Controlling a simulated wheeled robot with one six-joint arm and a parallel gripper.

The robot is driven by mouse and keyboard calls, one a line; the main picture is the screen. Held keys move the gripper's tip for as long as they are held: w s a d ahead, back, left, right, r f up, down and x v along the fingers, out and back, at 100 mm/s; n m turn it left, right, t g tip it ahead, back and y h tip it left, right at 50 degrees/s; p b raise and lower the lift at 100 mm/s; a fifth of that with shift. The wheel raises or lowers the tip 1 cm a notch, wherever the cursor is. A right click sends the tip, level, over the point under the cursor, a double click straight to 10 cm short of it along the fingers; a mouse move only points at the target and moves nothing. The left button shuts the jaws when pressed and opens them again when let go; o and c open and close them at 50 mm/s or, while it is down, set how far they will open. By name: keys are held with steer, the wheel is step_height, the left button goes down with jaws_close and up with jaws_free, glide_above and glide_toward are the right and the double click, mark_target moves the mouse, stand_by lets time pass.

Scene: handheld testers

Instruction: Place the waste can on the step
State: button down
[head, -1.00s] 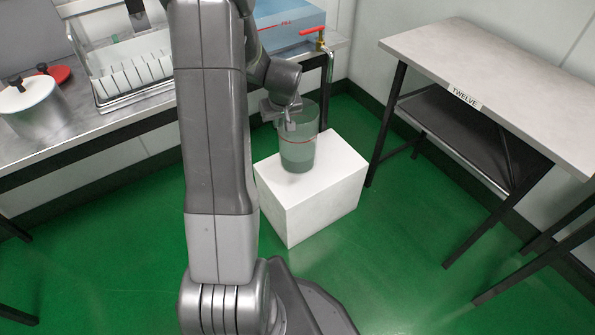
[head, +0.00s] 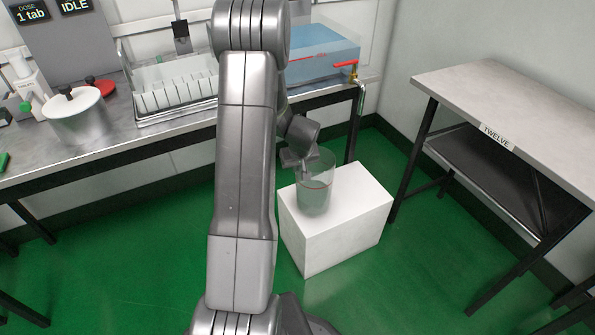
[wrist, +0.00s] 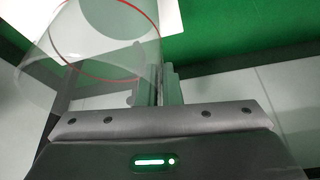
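The waste can (head: 316,196) is a clear, greyish cylinder with a red line around it. In the head view it appears upright over the top of the white step (head: 350,212), with its base seeming to rest there. My gripper (head: 303,163) is at the can's upper left rim. In the wrist view my gripper's fingers (wrist: 161,85) are close together, with the edge of the can's wall (wrist: 100,55) running in between them. They look shut on that wall, though the contact itself is partly hidden.
A table marked TWELVE (head: 510,100) stands right. Green floor (head: 400,290) is clear in front.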

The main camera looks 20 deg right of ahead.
steer(key=shift+f, duration=0.6)
steer(key=c, duration=2)
jaws_free()
steer(key=shift+f, duration=0.15)
steer(key=shift+c, duration=0.2)
steer(key=o, duration=0.4)
steer(key=shift+o, duration=0.2)
steer(key=p+v, duration=0.2)
steer(key=v, duration=1)
steer(key=shift+a, duration=0.1)
